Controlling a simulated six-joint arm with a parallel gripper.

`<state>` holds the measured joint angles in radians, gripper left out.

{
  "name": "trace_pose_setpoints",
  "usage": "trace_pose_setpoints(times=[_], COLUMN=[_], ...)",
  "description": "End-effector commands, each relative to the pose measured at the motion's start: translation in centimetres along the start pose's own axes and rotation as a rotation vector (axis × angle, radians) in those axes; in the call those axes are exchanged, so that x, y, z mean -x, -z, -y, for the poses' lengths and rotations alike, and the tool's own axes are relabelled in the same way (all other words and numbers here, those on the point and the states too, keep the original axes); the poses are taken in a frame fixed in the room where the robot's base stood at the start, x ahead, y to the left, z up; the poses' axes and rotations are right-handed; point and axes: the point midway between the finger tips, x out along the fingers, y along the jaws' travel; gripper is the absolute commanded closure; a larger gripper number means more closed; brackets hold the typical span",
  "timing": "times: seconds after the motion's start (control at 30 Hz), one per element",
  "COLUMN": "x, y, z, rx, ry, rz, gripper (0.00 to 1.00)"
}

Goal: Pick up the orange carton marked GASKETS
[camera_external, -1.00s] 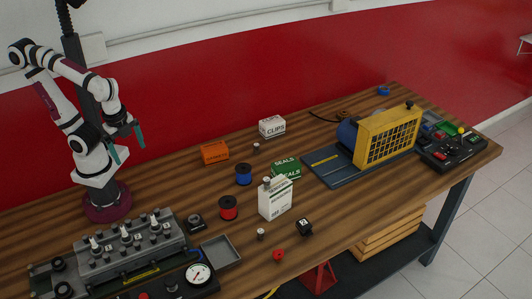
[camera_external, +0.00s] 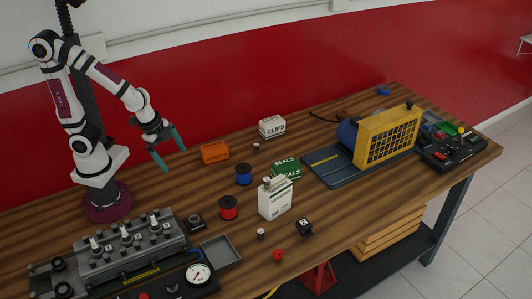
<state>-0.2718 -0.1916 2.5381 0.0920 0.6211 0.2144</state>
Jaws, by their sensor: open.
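The orange carton (camera_external: 214,153) sits on the wooden table toward the back edge, left of the middle. Its lettering is too small to read. My gripper (camera_external: 171,158) is open and empty, with teal fingers. In the picture it is to the left of the carton, above the table and apart from it.
A white CLIPS carton (camera_external: 272,127) and a green SEALS carton (camera_external: 287,167) stand to the right. An engine block trainer (camera_external: 130,245) fills the front left.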

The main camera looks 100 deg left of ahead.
Motion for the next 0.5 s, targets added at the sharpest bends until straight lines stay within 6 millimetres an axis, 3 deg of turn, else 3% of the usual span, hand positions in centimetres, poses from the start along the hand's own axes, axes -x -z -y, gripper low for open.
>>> trace_pose_setpoints(times=[0.03,0.1,0.23,0.33,0.5], x=[-2.9,-6.5,-11.9,-14.5,-15.9], y=[0.8,2.1,2.2,0.3,-5.0], z=[2.5,6.2,11.6,14.7,17.5], rx=[0.049,0.099,0.216,0.366,0.655], ry=[0.031,0.09,0.187,0.269,0.414], rz=[-0.05,-0.167,-0.403,-0.589,-0.798], gripper=[0.0,0.0,0.0,0.0,0.0])
